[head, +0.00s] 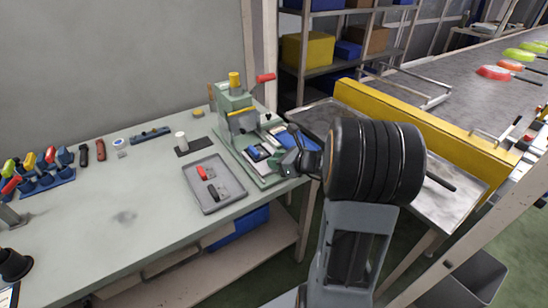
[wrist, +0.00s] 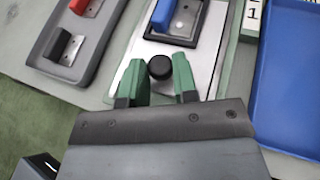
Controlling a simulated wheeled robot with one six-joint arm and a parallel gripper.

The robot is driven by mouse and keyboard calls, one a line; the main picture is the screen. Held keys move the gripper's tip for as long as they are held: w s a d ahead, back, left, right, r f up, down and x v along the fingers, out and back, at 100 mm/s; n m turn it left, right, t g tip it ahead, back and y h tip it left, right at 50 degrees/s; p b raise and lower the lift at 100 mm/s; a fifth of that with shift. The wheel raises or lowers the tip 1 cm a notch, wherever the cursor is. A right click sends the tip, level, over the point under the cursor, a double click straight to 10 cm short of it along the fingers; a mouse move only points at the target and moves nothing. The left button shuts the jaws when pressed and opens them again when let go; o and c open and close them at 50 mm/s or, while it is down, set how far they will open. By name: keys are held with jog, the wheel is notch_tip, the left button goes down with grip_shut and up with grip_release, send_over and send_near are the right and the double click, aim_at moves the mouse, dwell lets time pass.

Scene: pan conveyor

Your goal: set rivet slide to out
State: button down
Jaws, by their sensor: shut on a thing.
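The rivet slide (wrist: 204,62) is a silver plate bearing a dark nest with a blue part in it. A round black knob (wrist: 160,67) stands at its near end. My gripper (wrist: 158,78) has its green fingers shut on the knob, one on each side. In the head view my gripper (head: 291,161) reaches in from the right at the front of the green rivet press (head: 238,117). The slide (head: 262,151) shows there at the press's foot, with its near end partly hidden by my gripper.
A grey tray (head: 232,191) with red and black pieces lies left of the press; it also shows in the wrist view (wrist: 44,62). A blue tray (wrist: 290,90) lies on the other side of the slide. A yellow conveyor rail (head: 440,122) runs behind my arm.

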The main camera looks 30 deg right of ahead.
jog(key=shift+s, duration=1.05)
jog(key=shift+f, duration=0.1)
jog(key=shift+d+f, duration=0.1)
jog(key=c, duration=1.2)
grip_release()
jog(key=shift+s+d, duration=0.1)
jog(key=shift+s, duration=0.05)
jog(key=shift+s+d+r, duration=0.1)
jog(key=shift+s+r, duration=0.1)
jog(key=shift+r, duration=0.1)
jog(key=p+v, duration=0.1)
jog(key=v, duration=1.2)
jog(key=shift+p, duration=0.4)
jog(key=shift+s+d, duration=0.1)
jog(key=shift+d, duration=0.05)
